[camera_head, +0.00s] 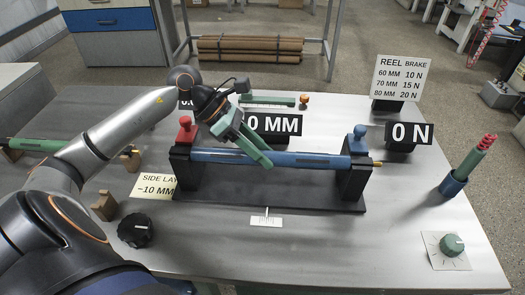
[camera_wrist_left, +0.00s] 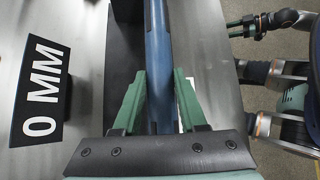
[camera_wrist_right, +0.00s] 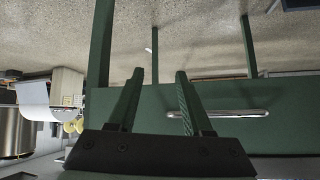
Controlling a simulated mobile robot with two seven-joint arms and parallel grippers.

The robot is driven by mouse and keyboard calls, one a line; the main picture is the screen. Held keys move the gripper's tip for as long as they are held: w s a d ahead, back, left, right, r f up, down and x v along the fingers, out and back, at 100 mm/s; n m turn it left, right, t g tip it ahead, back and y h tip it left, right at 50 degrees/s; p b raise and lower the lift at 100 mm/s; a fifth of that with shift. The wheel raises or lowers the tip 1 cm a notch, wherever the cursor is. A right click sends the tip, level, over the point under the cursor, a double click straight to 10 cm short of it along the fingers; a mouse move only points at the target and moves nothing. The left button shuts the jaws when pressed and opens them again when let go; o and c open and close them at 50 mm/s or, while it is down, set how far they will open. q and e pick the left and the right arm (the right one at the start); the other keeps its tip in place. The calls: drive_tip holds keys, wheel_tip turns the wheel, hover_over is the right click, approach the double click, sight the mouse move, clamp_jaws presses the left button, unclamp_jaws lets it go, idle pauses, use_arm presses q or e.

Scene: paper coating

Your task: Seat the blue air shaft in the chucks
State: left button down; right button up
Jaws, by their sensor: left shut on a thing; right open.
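The blue air shaft (camera_head: 300,160) lies level across the two black chuck stands, the left one (camera_head: 183,172) with a red knob (camera_head: 186,132) and the right one (camera_head: 355,177) with a blue knob (camera_head: 360,133). Its right end, with a brass tip, reaches past the right stand. Whether it is fully down in the chucks I cannot tell. My left gripper (camera_head: 262,158) is shut on the shaft left of its middle; in the left wrist view its green fingers (camera_wrist_left: 158,95) stand on both sides of the shaft. My right gripper (camera_wrist_right: 155,75) is open and empty, away from the stands.
A "0 MM" sign (camera_head: 275,123) and a "0 N" sign (camera_head: 409,134) stand behind the chucks. A green-and-red tool in a blue cup (camera_head: 453,185) and a green dial (camera_head: 452,245) are at the right. A black knob (camera_head: 135,229) and wooden blocks sit at the left.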

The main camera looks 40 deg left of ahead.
use_arm(q)
drive_tip(key=shift+f, duration=0.15)
use_arm(e)
drive_tip(key=shift+f, duration=0.15)
use_arm(q)
drive_tip(key=c, duration=0.7)
unclamp_jaws()
drive_tip(key=o, duration=0.3)
drive_tip(key=shift+f, duration=0.15)
drive_tip(key=shift+a, duration=0.15)
drive_tip(key=v, duration=1.2)
drive_tip(key=shift+s+r+b, duration=0.1)
drive_tip(key=shift+r+b, duration=0.2)
drive_tip(key=shift+b, duration=0.1)
use_arm(e)
drive_tip(key=shift+a+r, duration=0.15)
drive_tip(key=shift+r, duration=0.4)
